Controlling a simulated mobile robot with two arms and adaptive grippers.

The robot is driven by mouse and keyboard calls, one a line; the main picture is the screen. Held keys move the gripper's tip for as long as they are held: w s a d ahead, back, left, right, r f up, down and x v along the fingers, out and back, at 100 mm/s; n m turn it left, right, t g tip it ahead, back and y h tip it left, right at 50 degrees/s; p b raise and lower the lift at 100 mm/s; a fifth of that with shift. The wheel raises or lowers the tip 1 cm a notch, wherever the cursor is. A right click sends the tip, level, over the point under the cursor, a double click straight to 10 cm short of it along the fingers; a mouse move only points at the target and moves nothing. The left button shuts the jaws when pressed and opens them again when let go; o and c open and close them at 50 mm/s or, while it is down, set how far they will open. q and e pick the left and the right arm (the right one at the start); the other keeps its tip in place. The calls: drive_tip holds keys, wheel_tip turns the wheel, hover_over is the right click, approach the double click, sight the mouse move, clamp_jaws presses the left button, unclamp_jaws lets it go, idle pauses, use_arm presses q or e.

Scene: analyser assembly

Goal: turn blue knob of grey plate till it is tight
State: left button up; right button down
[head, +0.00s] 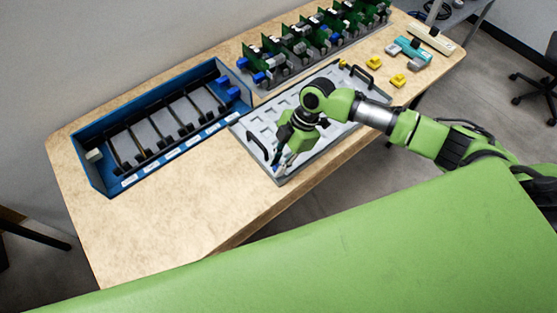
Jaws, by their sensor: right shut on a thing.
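The grey plate (325,140) lies on the wooden table with cut-outs in its top and a black handle at each end. My right gripper (284,164) points down at the plate's near left corner, just right of the left black handle (257,147). Its fingers are closed at the plate's surface. The blue knob is hidden by the fingers, and the grip on it is too small to see clearly. My left gripper is not in view.
A blue tray (122,182) with black dividers stands left of the plate. A rack with green boards (300,45) stands behind it. Yellow pieces (398,80) and teal and grey parts (412,48) lie at the right. The table's front left is bare.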

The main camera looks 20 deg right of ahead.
drive_tip(key=m+p, duration=0.1)
drive_tip(key=m+t+p, duration=0.1)
drive_tip(key=m+p, duration=0.1)
drive_tip(key=shift+s+r+m+p, duration=0.15)
drive_tip(key=shift+r+m+p, duration=0.1)
drive_tip(key=shift+m+p, duration=0.15)
drive_tip(key=shift+f+m+t+p, duration=0.15)
drive_tip(key=shift+m+t+p, duration=0.55)
drive_tip(key=shift+m+p, duration=0.4)
drive_tip(key=c, duration=2.2)
unclamp_jaws()
drive_tip(key=shift+o, duration=0.2)
drive_tip(key=v, duration=1.2)
drive_tip(key=shift+a, duration=0.15)
